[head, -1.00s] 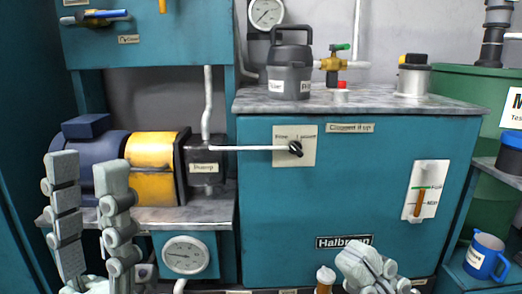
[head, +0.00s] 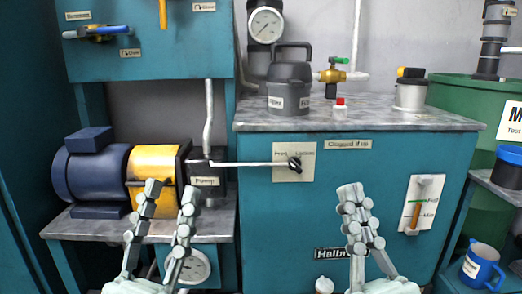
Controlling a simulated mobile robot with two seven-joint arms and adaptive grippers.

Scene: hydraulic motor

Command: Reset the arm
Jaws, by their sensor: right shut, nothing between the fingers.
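My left gripper (head: 171,188) is in the lower left of the head view, pointing up. Its two pale grey jointed fingers stand apart with nothing between them. It is in front of the yellow-and-blue motor (head: 153,178) and its shelf, and partly covers a round gauge (head: 198,264). My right gripper (head: 354,190) points up in front of the teal tank cabinet (head: 260,215), right of centre. Its fingers are together and hold nothing. It partly hides the Halbron nameplate (head: 326,254).
A black lever knob (head: 295,164) is on the cabinet front. A dark filler can (head: 289,85), a valve with a green handle (head: 335,72) and a small red-capped bottle (head: 339,107) are on top. A blue mug (head: 482,264) is at the lower right.

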